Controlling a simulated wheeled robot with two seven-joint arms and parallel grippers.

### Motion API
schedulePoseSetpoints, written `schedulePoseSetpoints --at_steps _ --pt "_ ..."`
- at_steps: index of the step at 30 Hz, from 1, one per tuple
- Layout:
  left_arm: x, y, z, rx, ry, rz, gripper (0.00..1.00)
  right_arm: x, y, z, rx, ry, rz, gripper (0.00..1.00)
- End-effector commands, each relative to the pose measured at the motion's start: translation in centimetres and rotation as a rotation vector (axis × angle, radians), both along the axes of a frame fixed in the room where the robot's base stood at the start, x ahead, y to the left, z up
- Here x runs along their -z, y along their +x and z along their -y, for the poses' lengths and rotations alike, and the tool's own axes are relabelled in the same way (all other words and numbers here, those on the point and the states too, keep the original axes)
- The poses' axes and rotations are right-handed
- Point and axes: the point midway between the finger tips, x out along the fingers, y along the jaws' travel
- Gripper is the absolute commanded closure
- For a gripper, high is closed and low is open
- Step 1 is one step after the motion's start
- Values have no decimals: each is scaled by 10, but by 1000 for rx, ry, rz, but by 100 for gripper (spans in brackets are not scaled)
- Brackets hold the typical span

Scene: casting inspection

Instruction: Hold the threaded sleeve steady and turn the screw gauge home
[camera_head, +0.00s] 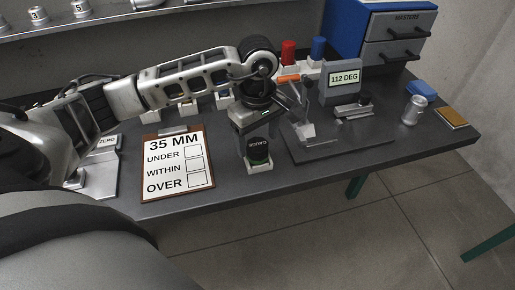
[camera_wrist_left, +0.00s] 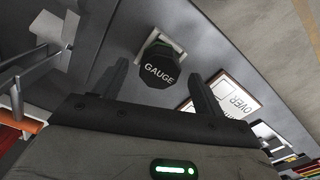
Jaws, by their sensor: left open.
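The screw gauge, a black knob marked GAUGE (camera_head: 259,150), stands upright near the table's front edge. It sits at a white block (camera_head: 261,167). In the left wrist view the gauge (camera_wrist_left: 159,68) shows from above, on its white block (camera_wrist_left: 176,45). My left gripper (camera_head: 254,138) is open and points down just above and behind the gauge. In the left wrist view its fingers appear on either side of the gauge, with nothing held. I cannot make out a separate threaded sleeve; the knob may hide it. My right gripper is not in view.
A clipboard (camera_head: 177,166) reading 35 MM lies left of the gauge. A fixture plate (camera_head: 340,148) with a 112 DEG display (camera_head: 344,77) stands to the right. A metal cylinder (camera_head: 413,110), a brown pad (camera_head: 453,118) and a blue drawer cabinet (camera_head: 393,40) are farther right.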

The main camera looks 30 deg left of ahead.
Motion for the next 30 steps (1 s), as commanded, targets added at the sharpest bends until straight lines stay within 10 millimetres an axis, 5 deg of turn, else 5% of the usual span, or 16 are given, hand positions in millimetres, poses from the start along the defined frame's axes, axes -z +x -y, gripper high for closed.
schedulePoseSetpoints --at_steps 6,17,23,30 --pt "25 0 0 0 0 -1 29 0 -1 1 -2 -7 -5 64" --pt "26 0 0 1 0 0 29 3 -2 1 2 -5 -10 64" --pt "26 0 0 0 0 0 82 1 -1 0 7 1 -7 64" --pt "25 0 0 0 0 1 81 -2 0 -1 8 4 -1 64"
